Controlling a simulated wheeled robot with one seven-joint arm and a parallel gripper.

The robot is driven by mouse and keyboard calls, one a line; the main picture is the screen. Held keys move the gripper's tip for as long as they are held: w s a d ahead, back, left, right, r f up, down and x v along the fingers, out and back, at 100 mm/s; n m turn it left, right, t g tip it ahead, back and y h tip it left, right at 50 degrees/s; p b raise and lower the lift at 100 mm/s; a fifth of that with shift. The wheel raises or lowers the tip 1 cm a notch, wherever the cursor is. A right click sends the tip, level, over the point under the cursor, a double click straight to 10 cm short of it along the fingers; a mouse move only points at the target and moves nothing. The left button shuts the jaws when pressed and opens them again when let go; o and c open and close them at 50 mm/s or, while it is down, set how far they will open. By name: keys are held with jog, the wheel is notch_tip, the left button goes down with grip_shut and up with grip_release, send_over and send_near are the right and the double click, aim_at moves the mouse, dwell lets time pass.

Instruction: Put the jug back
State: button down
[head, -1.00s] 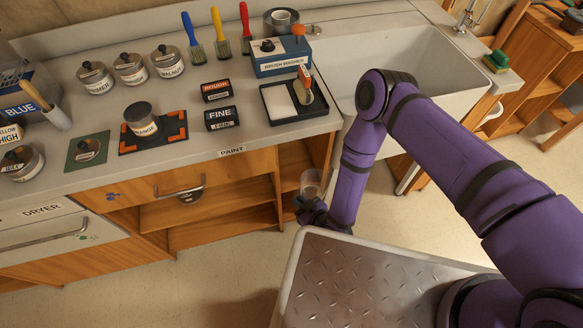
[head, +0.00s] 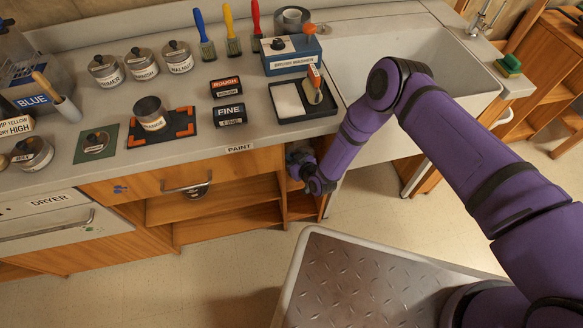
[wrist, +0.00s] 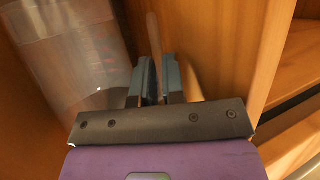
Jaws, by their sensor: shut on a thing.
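The jug (wrist: 72,55) is a clear, see-through vessel, blurred at the left of the wrist view. My gripper (wrist: 158,75) is shut on a thin upright strip beside it, which looks like the jug's handle. In the head view my gripper (head: 301,160) is at the narrow open compartment (head: 301,206) at the right end of the wooden cabinet, just under the counter edge. There the jug is mostly hidden by the gripper and the counter. Wooden panels stand close on both sides of the fingers in the wrist view.
The counter (head: 240,149) overhangs the compartment, with a sanding tray (head: 325,112) and brush washer box (head: 291,57) above. The sink (head: 420,75) is to the right. A drawer with a handle (head: 187,187) and open shelves (head: 225,222) are to the left.

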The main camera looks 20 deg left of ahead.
jog(key=shift+s+f, duration=0.1)
jog(key=shift+f, duration=3)
jog(key=shift+w+f, duration=0.15)
jog(key=shift+w, duration=0.05)
jog(key=c, duration=1.2)
grip_release()
jog(key=shift+f, duration=0.2)
jog(key=v, duration=1)
jog(key=shift+s+d+r, duration=0.2)
jog(key=shift+s, duration=0.15)
